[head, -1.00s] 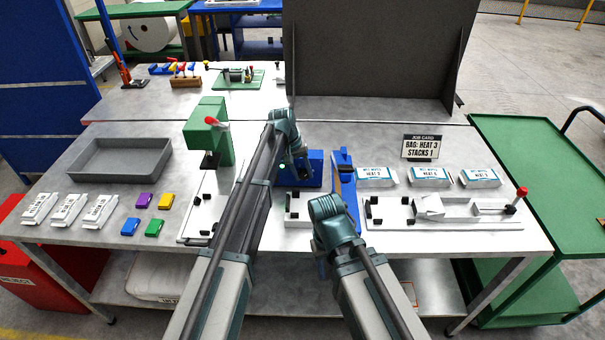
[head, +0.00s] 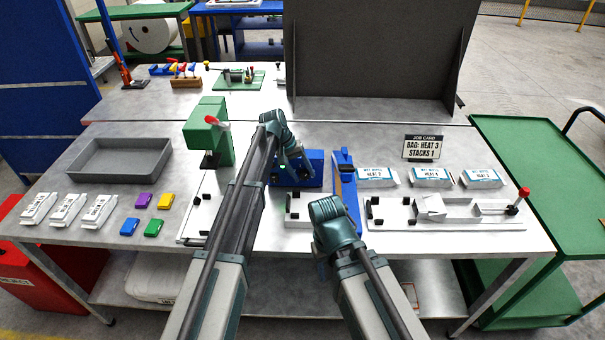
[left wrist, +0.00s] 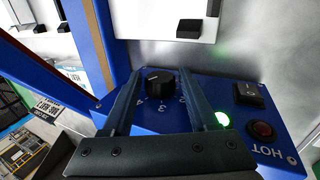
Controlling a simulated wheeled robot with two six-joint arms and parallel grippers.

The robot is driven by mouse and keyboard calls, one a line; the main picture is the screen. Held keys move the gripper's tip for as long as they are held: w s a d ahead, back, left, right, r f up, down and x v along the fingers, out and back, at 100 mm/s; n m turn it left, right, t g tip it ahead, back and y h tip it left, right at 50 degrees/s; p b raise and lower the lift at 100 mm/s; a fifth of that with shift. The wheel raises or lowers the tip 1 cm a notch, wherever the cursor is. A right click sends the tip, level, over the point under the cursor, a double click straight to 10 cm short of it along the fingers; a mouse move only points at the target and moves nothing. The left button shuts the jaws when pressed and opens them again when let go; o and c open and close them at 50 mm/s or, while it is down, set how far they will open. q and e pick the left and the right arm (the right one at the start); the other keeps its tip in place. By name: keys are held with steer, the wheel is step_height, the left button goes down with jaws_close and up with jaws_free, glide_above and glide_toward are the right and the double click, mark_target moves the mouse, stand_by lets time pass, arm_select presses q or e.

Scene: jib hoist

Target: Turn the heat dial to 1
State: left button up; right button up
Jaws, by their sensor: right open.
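The heat dial (left wrist: 158,80) is a round black knob on the blue sealer housing (left wrist: 157,118), with white numerals printed around it; 3 and 4 are readable. Its pointer setting is too small to tell. My left gripper (left wrist: 159,74) is open, one finger on either side of the dial; I cannot tell whether they touch it. In the head view my left gripper (head: 302,168) hangs over the blue housing (head: 313,172), and the dial is hidden there. My right gripper (head: 322,268) is open and low at the table's front edge, largely hidden by its wrist.
A grey tray (head: 120,158) lies left.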

arm_select(q)
steer(key=shift+o, duration=0.8)
arm_select(e)
steer(key=shift+r, duration=0.1)
arm_select(q)
steer(key=p+v, duration=1.2)
steer(key=v, duration=0.2)
steer(key=shift+p, duration=0.4)
arm_select(e)
step_height(320, 180, up, 13)
steer(key=shift+f, duration=0.2)
arm_select(q)
steer(key=shift+d+f, duration=0.1)
